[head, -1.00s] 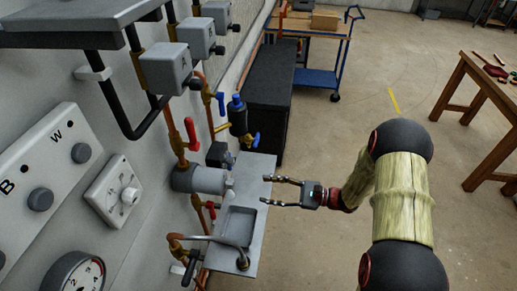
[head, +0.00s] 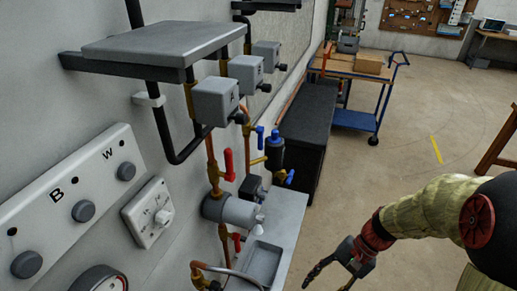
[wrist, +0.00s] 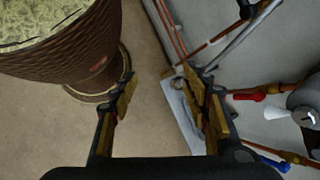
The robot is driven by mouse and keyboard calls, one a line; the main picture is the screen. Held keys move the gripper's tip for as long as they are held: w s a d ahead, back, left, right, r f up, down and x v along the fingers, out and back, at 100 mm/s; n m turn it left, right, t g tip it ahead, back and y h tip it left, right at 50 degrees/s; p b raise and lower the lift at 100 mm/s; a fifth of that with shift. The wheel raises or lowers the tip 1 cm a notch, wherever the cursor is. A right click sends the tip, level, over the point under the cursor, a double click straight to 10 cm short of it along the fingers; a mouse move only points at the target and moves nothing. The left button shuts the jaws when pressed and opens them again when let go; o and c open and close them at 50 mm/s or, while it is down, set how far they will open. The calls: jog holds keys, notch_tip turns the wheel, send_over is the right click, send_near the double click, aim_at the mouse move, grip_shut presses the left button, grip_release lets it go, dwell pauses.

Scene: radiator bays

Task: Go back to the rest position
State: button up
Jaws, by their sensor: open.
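My gripper (head: 335,276) is at the lower right of the head view, below my bent arm and partly cut by the bottom edge. In the wrist view its two fingers stand apart with nothing between them (wrist: 158,88). It is to the right of the grey metal shelf with a sunken basin (head: 268,258) and apart from it. The wrist view shows floor and the shelf's edge (wrist: 182,112) beyond the fingers.
The wall at left carries copper pipes, a red-handled valve (head: 228,163), grey boxes (head: 215,103) and a button panel (head: 80,195). A black cabinet (head: 308,125) and a blue trolley (head: 352,118) stand behind. The floor at centre right is clear.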

jog(key=s+d+r+n+t+h, duration=0.1)
jog(key=s+r+n+t+h, duration=0.1)
jog(key=r, duration=0.8)
jog(key=s+r+n+t+h, duration=0.2)
jog(key=r+n+t+h, duration=0.2)
jog(key=r, duration=0.7)
jog(key=shift+d+n+t+h+b, duration=0.35)
jog(key=shift+n+t, duration=0.55)
jog(key=shift+t, duration=0.3)
